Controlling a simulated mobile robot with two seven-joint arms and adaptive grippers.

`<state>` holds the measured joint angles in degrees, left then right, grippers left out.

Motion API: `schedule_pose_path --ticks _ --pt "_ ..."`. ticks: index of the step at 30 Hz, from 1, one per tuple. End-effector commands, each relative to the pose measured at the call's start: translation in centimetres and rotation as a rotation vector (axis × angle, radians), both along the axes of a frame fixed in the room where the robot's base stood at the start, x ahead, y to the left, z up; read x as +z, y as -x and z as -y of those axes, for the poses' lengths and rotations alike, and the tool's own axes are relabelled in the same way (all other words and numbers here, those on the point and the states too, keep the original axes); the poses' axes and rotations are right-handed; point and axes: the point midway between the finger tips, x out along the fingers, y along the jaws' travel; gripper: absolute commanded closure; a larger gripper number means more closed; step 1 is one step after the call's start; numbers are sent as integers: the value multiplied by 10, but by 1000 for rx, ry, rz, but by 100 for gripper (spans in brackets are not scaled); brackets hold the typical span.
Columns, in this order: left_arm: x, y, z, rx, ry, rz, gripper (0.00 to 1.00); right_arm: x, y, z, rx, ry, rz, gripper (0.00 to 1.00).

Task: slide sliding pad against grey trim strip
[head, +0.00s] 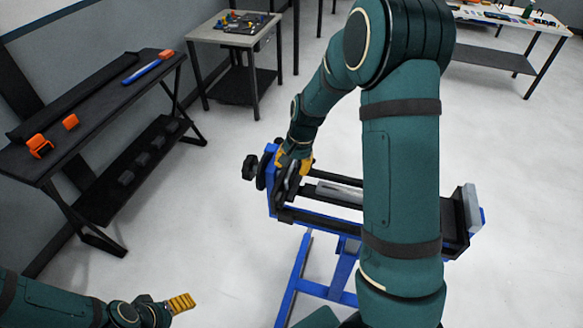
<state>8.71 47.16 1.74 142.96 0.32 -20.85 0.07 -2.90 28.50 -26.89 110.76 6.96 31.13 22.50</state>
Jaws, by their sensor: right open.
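A light grey strip (340,192), which looks like the grey trim strip, lies along the black-railed blue stand (290,292). My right arm hides part of it. A grey upright piece (472,208) stands at the stand's right end beside a black block; I cannot tell whether either is the sliding pad. My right gripper (288,182) is open at the stand's left end, close to the black clamp parts; I cannot tell whether it touches them. My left gripper (182,303) is low at the left, away from the stand, with its yellow fingers seen side-on.
A dark bench (95,118) at the left holds orange items (40,146) and a blue tool (142,71). A small grey table (236,35) stands behind it. A white table (520,22) is at the far right. The floor around the stand is clear.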

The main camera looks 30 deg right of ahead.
Motion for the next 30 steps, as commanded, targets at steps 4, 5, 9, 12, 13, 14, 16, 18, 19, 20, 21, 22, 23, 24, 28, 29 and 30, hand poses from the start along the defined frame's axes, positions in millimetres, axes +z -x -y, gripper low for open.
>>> schedule_pose_path --ticks 4,5,9,12,13,14,16,18,19,20,21,22,23,24,28,29,30 --pt "-1 0 0 0 0 0 27 -9 -2 -1 -1 1 1 59" --pt "-1 0 0 0 0 0 27 -10 -2 -1 -1 0 1 59" --pt "-1 0 0 0 0 0 27 -11 -2 -1 -1 0 1 59" --pt "-1 0 0 0 0 0 27 -11 -2 -1 -1 0 1 59" --pt "-1 0 0 0 0 0 27 -11 -2 -1 -1 0 1 59" --pt "-1 0 0 0 0 0 27 -11 -2 -1 0 0 1 60" --pt "-1 0 0 0 0 0 27 -11 -2 -1 0 0 1 84" --pt "-1 0 0 0 0 0 27 -11 -2 -1 0 0 1 100" --pt "-1 0 0 0 0 0 27 -11 -2 -1 0 0 1 100" --pt "-1 0 0 0 0 0 27 -11 -2 -1 0 0 1 100" --pt "-1 0 0 0 0 0 27 -11 -2 -1 0 0 1 100" --pt "-1 0 0 0 0 0 27 -11 -2 -1 0 0 1 100" --pt "-1 0 0 0 0 0 27 -11 -2 -1 0 0 1 100" --pt "-1 0 0 0 0 0 27 -11 -2 -2 0 0 0 100" --pt "-1 0 0 0 0 0 27 -11 -1 -2 0 0 -1 100" --pt "-1 0 0 0 0 0 27 -12 -1 -2 0 0 -1 100" --pt "-1 0 0 0 0 0 27 -12 -1 -2 0 0 -1 100"
